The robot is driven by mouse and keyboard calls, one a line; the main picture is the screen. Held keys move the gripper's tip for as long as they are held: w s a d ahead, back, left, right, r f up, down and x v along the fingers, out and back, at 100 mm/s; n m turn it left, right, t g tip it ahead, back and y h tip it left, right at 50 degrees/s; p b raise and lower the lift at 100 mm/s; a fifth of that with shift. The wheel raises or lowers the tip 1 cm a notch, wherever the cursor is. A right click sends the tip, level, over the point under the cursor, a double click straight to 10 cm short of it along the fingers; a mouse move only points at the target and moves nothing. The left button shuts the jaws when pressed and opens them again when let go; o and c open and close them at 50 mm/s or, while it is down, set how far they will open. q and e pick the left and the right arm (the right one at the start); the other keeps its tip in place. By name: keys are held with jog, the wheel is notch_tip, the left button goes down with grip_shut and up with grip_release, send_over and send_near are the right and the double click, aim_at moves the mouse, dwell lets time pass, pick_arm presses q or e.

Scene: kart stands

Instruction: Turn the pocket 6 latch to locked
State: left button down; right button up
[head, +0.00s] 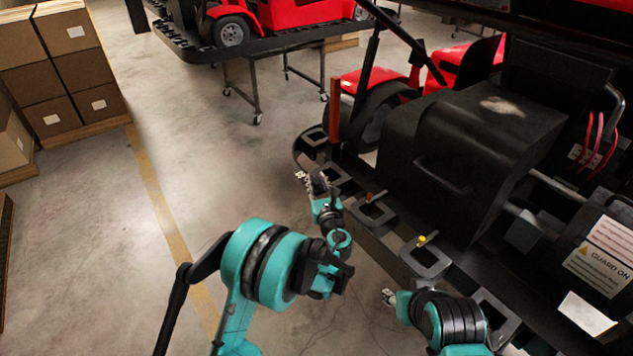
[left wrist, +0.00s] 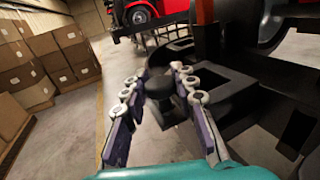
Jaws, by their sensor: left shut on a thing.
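My left gripper (head: 311,181) is at the near edge of the kart stand, beside one of its square-framed pockets (head: 335,178). In the left wrist view its two fingers (left wrist: 160,95) close on a dark latch knob (left wrist: 160,86) from both sides. The knob stands in front of a black square pocket frame (left wrist: 222,88). No pocket number is readable, and the fingers hide part of the latch, so I cannot tell its turn position. My right gripper (head: 389,297) is low in front of the stand, apart from the pockets; its finger opening is too small to judge.
More pocket frames (head: 430,262) run along the stand's edge, one with a yellow knob (head: 422,240) and one with an orange-red piece (head: 371,196). A black box with a handle (head: 440,178) rises behind them. Cartons (head: 65,70) stand far left.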

pick_arm(q)
jog(key=shift+h, duration=0.3)
jog(key=m+h, duration=0.3)
jog(key=h, duration=0.2)
jog(key=shift+a+m+b, duration=0.2)
jog(key=shift+m+b, duration=0.15)
jog(key=shift+m, duration=0.05)
jog(key=m+g+h, duration=0.1)
jog(key=m+h, duration=0.1)
jog(key=h, duration=0.1)
jog(key=m+h, duration=0.2)
jog(key=h, duration=0.1)
jog(key=shift+w+g+h, duration=0.1)
jog(key=shift+g+h, duration=0.3)
jog(key=m+g+h, duration=0.4)
jog(key=m+h, duration=0.1)
jog(key=shift+h, duration=0.3)
jog(key=shift+d+m+g+h, duration=0.1)
jog(key=shift+m+g+h, duration=0.95)
jog(key=shift+g, duration=0.8)
jog(key=shift+d+m+g+h, duration=0.1)
jog(key=shift+m+g+h, duration=0.55)
jog(key=shift+m+g, duration=1)
jog(key=shift+g, duration=0.4)
jog(key=c, duration=1.2)
grip_release()
